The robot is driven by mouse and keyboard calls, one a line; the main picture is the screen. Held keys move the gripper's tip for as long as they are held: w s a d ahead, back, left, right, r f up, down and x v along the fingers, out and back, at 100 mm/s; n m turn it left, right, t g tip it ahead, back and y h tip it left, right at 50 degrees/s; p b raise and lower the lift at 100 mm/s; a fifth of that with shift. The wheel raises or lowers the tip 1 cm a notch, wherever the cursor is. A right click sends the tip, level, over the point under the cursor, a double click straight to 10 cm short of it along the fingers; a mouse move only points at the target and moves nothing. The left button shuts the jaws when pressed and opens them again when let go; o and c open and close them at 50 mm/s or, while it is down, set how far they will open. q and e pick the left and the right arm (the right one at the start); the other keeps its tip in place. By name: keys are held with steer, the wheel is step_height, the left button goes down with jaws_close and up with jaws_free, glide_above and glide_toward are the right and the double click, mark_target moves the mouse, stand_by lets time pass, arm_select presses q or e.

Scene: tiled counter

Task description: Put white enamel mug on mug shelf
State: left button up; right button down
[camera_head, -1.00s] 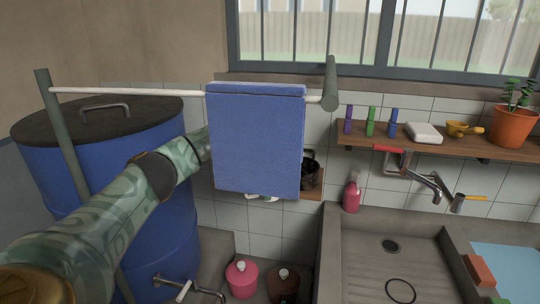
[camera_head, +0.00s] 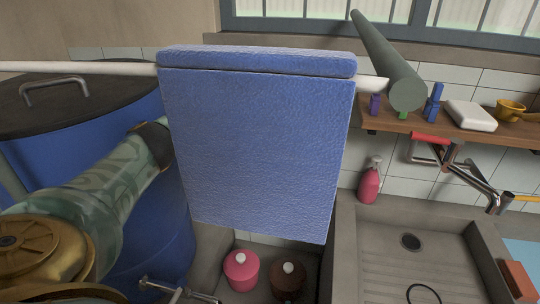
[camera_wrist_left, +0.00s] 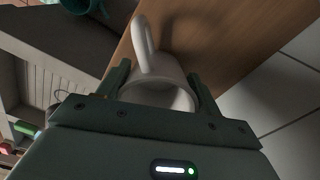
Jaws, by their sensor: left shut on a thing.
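The white enamel mug (camera_wrist_left: 162,72) is between the two fingers of my left gripper (camera_wrist_left: 160,90) in the left wrist view. The gripper is shut on it, and the mug's handle points toward the top of the picture. A brown wooden board (camera_wrist_left: 225,35), which looks like the mug shelf, lies just beyond the mug. I cannot tell whether the mug touches it. My right gripper is in neither view.
The blue towel (camera_head: 255,150) hangs from a white rail (camera_head: 80,67) in front of my left arm's end. A teal object (camera_wrist_left: 82,5) is at the wrist view's top edge. A pink bottle (camera_head: 370,182) stands by the sink (camera_head: 400,270). Pink (camera_head: 241,268) and brown (camera_head: 288,277) containers stand below.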

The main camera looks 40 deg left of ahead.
arm_select(q)
steer(key=shift+r, duration=0.1)
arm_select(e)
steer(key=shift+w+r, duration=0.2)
arm_select(q)
steer(key=o, duration=1)
steer(key=shift+o, duration=0.2)
step_height(320, 180, up, 12)
steer(key=p, duration=0.7)
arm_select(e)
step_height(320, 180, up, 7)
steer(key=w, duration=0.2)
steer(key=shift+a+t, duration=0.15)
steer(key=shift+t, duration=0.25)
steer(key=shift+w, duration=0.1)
